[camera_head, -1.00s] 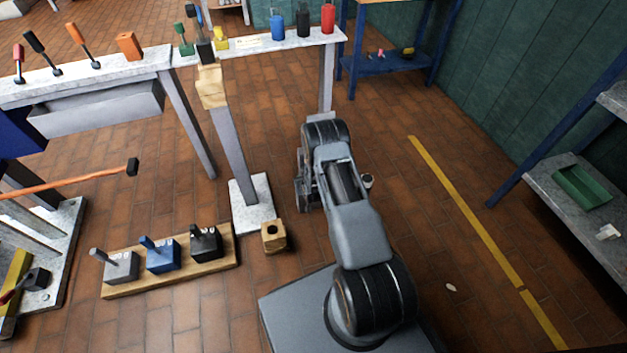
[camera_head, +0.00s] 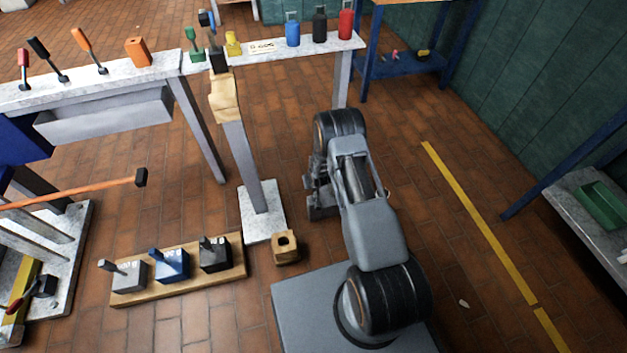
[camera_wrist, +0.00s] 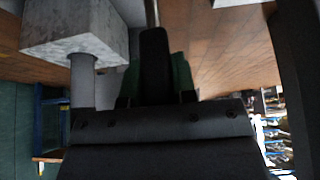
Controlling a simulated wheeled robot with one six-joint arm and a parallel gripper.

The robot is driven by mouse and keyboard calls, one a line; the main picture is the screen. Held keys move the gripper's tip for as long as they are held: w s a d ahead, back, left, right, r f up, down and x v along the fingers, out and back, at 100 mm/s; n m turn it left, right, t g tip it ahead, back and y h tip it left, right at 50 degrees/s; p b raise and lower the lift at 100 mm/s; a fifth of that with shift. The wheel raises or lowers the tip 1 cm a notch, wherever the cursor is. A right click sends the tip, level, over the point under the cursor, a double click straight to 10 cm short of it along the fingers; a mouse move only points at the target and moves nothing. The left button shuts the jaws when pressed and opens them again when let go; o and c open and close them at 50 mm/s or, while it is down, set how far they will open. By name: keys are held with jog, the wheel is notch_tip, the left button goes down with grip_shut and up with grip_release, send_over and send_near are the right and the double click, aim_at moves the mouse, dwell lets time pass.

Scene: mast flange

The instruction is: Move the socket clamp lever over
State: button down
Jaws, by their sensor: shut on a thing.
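A red-handled lever (camera_head: 20,301) sits beside a small black block (camera_head: 45,285) at the lower left, by a yellow bar; I take it for the clamp lever, but cannot be sure. My gripper (camera_head: 318,205) is far to the right of it, mostly hidden by my wrist in the head view.
A post (camera_head: 247,165) with a wooden top stands left of my arm; a holed wooden block (camera_head: 286,247) lies near its foot. A wooden board (camera_head: 190,282) bears grey, blue and black blocks. An orange pole (camera_head: 75,193) juts across the left.

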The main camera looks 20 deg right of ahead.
jog(key=c, duration=0.9)
grip_release()
jog(key=p+v, duration=0.5)
jog(key=v, duration=0.8)
jog(key=shift+s+r, duration=0.15)
jog(key=shift+r, duration=0.15)
